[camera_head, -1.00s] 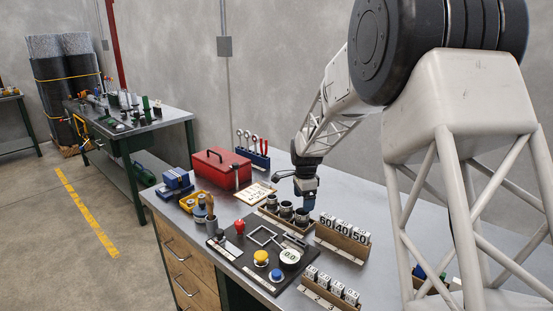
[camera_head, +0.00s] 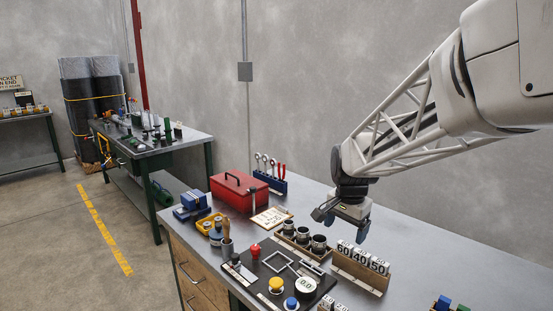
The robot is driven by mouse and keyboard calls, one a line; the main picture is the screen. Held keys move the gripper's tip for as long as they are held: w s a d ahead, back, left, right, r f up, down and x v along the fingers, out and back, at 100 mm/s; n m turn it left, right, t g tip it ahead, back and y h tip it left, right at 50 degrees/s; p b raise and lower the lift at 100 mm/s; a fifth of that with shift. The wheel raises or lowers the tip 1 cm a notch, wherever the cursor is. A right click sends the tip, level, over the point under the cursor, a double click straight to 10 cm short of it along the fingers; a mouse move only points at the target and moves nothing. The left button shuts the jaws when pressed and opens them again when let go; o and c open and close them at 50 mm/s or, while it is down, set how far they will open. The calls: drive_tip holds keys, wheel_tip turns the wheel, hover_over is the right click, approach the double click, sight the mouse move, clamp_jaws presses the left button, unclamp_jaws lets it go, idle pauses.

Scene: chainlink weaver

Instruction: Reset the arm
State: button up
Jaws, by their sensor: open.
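My gripper (camera_head: 345,228) hangs from the arm above the right workbench, its fingers pointing down. It is open, with nothing seen between the fingers. It is just behind the numbered blocks (camera_head: 361,257) marked 60, 40 and 50 in the picture, and right of the wooden tray of dark metal cups (camera_head: 303,237). My arm (camera_head: 400,130) reaches in from the upper right.
A black panel (camera_head: 262,272) with a red knob, yellow and blue buttons and a 0.0 display lies at the bench front. A red toolbox (camera_head: 239,189) and a tool rack (camera_head: 271,180) stand behind. Bare bench top (camera_head: 430,245) lies to the right.

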drive_tip(key=s+d+n+t, duration=0.1)
drive_tip(key=s+n, duration=0.7)
drive_tip(key=s, duration=2.1)
drive_tip(key=shift+d+r+n, duration=0.15)
drive_tip(key=shift+r+n, duration=0.15)
drive_tip(key=shift+r, duration=0.1)
